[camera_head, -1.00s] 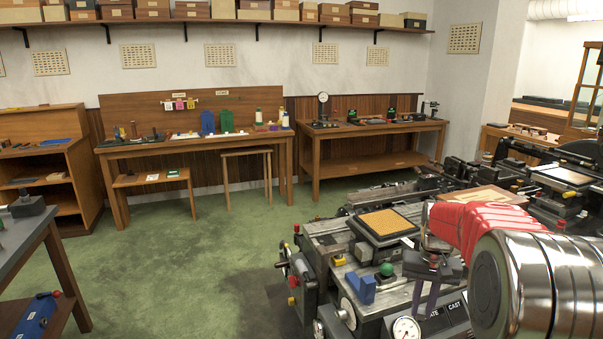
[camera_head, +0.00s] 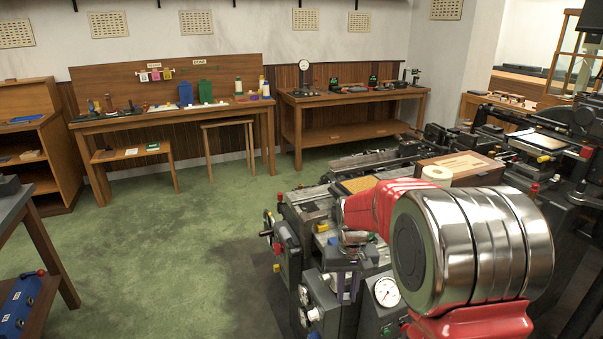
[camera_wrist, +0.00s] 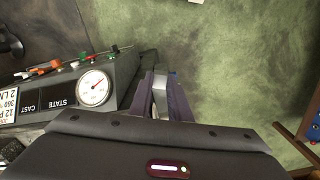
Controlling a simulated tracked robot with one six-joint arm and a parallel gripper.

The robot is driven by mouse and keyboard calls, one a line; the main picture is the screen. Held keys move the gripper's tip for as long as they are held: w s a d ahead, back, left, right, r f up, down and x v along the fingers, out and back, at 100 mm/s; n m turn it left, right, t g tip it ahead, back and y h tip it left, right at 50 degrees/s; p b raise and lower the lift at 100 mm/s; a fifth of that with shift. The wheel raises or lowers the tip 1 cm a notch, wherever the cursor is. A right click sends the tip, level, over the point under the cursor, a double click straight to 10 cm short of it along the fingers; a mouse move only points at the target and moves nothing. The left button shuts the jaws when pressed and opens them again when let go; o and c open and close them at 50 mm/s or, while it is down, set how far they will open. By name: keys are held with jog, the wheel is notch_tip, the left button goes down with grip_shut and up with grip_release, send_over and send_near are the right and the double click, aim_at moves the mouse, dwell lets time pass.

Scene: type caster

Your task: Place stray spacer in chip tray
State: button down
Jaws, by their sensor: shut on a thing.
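My gripper (camera_head: 347,286) hangs with its purple fingers down at the left front side of the type caster (camera_head: 312,198). In the wrist view my gripper (camera_wrist: 159,82) is shut on a narrow silver-grey piece, which looks like the spacer (camera_wrist: 160,98). It is held over the green floor, beside the caster's side with its dial. The piece is too small to make out in the head view. A flat tan-topped tray (camera_head: 358,184) on the machine is partly hidden behind my red arm; I cannot tell whether it is the chip tray.
A pressure gauge (camera_head: 387,292) sits on the caster front close to my gripper. A wooden case (camera_head: 462,168) and a cream roll (camera_head: 437,175) lie on the machine behind my arm. Green floor (camera_head: 190,250) is open to the left. Benches stand along the back wall.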

jog(key=w+r+m, duration=0.1)
jog(key=w+r, duration=0.2)
jog(key=r, duration=0.5)
jog(key=w+r+m, duration=0.2)
jog(key=w+r, duration=0.2)
jog(key=r, duration=0.4)
jog(key=shift+w, duration=0.2)
jog(key=shift+a, duration=0.1)
